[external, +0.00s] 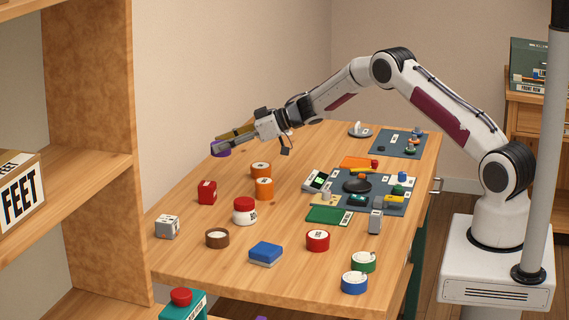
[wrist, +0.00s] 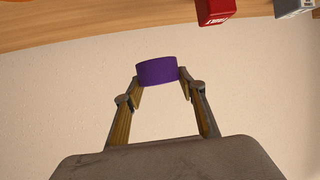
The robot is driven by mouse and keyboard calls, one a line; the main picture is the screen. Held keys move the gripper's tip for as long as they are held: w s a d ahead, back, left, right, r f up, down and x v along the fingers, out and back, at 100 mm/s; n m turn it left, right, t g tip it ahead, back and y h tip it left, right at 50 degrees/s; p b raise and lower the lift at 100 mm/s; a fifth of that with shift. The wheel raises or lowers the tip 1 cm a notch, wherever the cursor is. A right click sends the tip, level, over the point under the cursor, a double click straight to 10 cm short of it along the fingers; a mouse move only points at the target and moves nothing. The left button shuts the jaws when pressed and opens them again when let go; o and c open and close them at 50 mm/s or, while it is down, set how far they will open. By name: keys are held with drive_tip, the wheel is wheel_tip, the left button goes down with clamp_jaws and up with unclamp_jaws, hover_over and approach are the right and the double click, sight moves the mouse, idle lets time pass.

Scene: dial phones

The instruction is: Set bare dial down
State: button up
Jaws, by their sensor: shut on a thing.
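My gripper (external: 222,145) is shut on a short purple round piece (external: 220,151), seemingly the bare dial, at the far left end of my outstretched arm. The purple piece also shows in the wrist view (wrist: 157,71), between the two fingertips. Its label or face does not show. In the external view it appears off the table's left edge or above it, against the wall; its exact height I cannot tell. Nothing visible touches it besides my fingers.
On the wooden table (external: 190,262) stand a red cube (external: 207,191), a grey cube (external: 167,226), orange cylinders (external: 264,188), a red-lidded jar (external: 244,211) and a brown ring (external: 217,238). Several parts lie on a dark mat (external: 340,203). The table's back left is bare.

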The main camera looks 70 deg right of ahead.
idle(0.3)
hover_over(226, 187)
drive_tip(key=shift+f, duration=3.1)
drive_tip(key=shift+f, duration=1.9)
drive_tip(key=shift+f, duration=0.1)
drive_tip(key=o, duration=1.2)
